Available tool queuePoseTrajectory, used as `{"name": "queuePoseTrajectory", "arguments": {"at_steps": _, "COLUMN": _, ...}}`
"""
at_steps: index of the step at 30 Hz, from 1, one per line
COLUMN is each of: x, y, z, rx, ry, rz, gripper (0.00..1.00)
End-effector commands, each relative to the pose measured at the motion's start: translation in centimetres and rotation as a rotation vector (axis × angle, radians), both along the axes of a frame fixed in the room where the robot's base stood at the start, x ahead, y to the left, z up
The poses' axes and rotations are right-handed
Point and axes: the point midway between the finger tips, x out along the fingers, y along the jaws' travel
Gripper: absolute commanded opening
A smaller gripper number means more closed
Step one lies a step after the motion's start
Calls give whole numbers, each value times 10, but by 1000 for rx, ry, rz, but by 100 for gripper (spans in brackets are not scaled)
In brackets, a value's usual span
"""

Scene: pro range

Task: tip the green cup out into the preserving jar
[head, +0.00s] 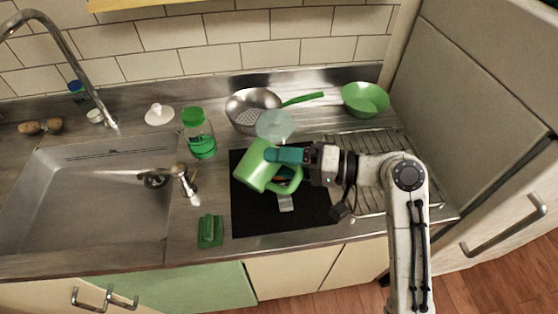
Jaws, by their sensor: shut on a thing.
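My gripper (284,155), with teal fingers, is shut on the green cup (257,168) near its upper right side. The cup is tilted and held over the black panel; the handle is on its right. I cannot see into it. A clear glass vessel (275,124) stands just behind the cup, partly hidden. A jar with a green lid and green contents (201,142) stands to the left, apart from the cup. I cannot tell for certain which of these two is the preserving jar.
A black panel (246,212) lies under the cup. A steel pan (246,104) and green bowl (365,98) stand behind. A green sponge holder (210,231) is at the front. The sink (85,190) and its tap are left; a wire rack (372,146) is right.

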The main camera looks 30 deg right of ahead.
Motion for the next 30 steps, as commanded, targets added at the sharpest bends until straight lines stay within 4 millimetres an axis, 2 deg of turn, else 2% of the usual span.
{"name": "queuePoseTrajectory", "arguments": {"at_steps": 30, "x": 8, "y": -13, "z": 5, "rx": 120, "ry": 68, "rz": 0, "gripper": 29}}
